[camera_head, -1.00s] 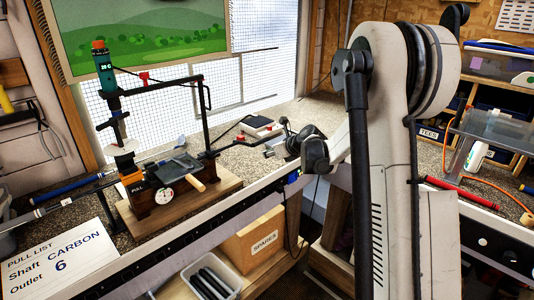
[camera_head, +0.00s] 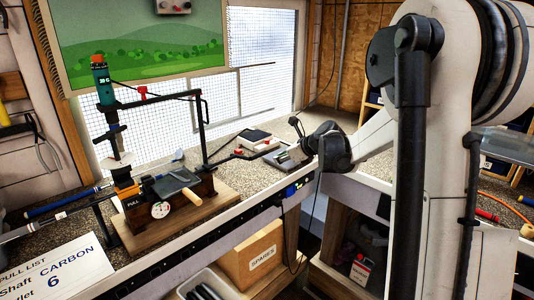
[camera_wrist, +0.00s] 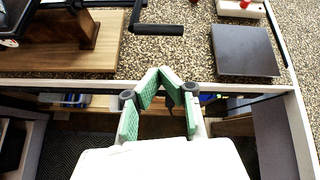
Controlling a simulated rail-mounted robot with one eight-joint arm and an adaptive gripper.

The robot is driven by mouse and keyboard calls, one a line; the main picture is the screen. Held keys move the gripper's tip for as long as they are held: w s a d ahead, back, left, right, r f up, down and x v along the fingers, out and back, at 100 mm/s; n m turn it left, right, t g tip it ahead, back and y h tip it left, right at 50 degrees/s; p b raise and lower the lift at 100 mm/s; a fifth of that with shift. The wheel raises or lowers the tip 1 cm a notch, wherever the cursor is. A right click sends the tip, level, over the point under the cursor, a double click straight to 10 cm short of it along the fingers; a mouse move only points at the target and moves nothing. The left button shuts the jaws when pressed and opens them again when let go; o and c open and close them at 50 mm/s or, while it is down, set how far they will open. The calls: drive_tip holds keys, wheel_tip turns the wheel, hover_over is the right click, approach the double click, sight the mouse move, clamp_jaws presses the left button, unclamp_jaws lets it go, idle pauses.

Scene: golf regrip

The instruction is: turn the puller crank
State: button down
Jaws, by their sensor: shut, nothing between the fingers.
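The puller (camera_head: 150,195) stands on a wooden base (camera_head: 185,218) on the bench, with a teal and orange upright tool and a dark frame. In the wrist view, the crank is a dark lever with a black grip (camera_wrist: 158,29) beyond the right end of the base (camera_wrist: 60,55). The crank shows less clearly in the head view (camera_head: 224,160). My gripper (camera_wrist: 160,76) has its green-padded fingers meeting at the tips, with nothing held. In the head view my gripper (camera_head: 308,138) is right of the puller.
A dark flat plate (camera_wrist: 245,50) lies on the bench to the right of the crank. A "PULL LIST" card (camera_head: 60,268) reads Shaft CARBON, Outlet 6. A "SPARES" box (camera_head: 252,255) sits under the bench. The bench's front rail (camera_wrist: 70,86) lies close to my fingers.

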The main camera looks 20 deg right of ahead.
drive_tip(key=w+a+r+n+g+h+p, duration=0.1)
drive_tip(key=w+r+n+g+p, duration=0.45)
drive_tip(key=n, duration=1.15)
drive_tip(key=w+a+r+n+g+h+p, duration=0.1)
drive_tip(key=w+a+r+n+p, duration=0.15)
drive_tip(key=r+n, duration=1)
drive_tip(key=w+f+n, duration=0.1)
drive_tip(key=f, duration=0.4)
drive_tip(key=f+n+p, duration=0.1)
drive_tip(key=f+n, duration=0.1)
drive_tip(key=f, duration=0.3)
drive_tip(key=w+f+n+p, duration=0.1)
drive_tip(key=f, duration=0.4)
drive_tip(key=shift+w+a+f, duration=0.1)
drive_tip(key=shift+w+f, duration=0.2)
drive_tip(key=shift+w, duration=0.05)
drive_tip(key=shift+s+f+p, duration=0.3)
drive_tip(key=shift+s+f, duration=0.05)
drive_tip(key=shift+f, duration=0.4)
